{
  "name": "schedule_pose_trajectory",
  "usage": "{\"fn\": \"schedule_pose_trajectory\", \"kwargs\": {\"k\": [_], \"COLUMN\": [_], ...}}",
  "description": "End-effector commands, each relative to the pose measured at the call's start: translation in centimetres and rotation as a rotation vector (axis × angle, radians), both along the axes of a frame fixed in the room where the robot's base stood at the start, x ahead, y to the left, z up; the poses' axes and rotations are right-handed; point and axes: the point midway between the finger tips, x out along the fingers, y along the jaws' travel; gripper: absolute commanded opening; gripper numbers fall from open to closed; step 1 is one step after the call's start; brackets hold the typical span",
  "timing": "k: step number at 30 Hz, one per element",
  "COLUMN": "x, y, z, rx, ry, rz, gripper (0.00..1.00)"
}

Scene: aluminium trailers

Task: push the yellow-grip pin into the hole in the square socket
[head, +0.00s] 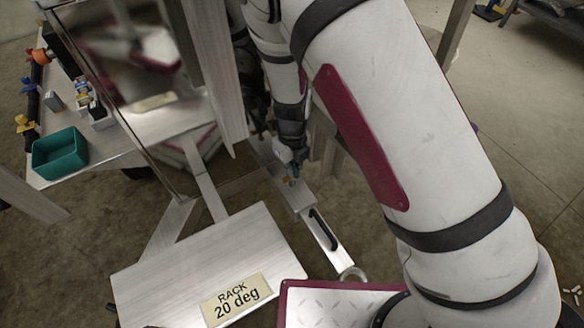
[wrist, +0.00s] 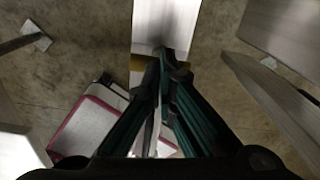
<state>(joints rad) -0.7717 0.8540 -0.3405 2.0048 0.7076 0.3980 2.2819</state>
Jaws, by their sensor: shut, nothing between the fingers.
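My gripper (head: 291,172) is low over an aluminium bar in the head view, mostly hidden by my arm. In the wrist view its teal fingers (wrist: 163,58) are together with nothing between them. In the head view a small yellow spot of the pin (head: 290,180) shows right under the gripper. The square socket (head: 296,198) appears to be the aluminium square section there. Its hole is not visible, and I cannot tell how deep the pin sits.
A narrower bar with a black handle (head: 324,229) runs on to a ring (head: 352,273). The rack plate (head: 200,265) marked "20 deg" lies left of it. A side table with a green bin (head: 59,154) stands at left. Upright aluminium panels (head: 216,65) rise close beside my arm.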

Motion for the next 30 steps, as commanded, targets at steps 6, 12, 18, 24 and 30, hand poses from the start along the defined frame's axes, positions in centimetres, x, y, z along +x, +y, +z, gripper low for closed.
{"fn": "schedule_pose_trajectory", "kwargs": {"k": [6, 12, 18, 24, 30], "x": [-0.2, -0.2, -0.2, -0.1, -0.1], "y": [-0.1, -0.1, 0.0, 0.0, 0.1], "z": [0.0, 1.4, 2.8, 3.2, 6.2], "rx": [-0.003, -0.003, -0.002, -0.001, 0.001], "ry": [0.004, 0.004, 0.004, 0.003, -0.001], "rz": [0.000, 0.000, 0.000, 0.001, 0.002], "gripper": [0.00, 0.00, 0.00, 0.00, 0.00]}}
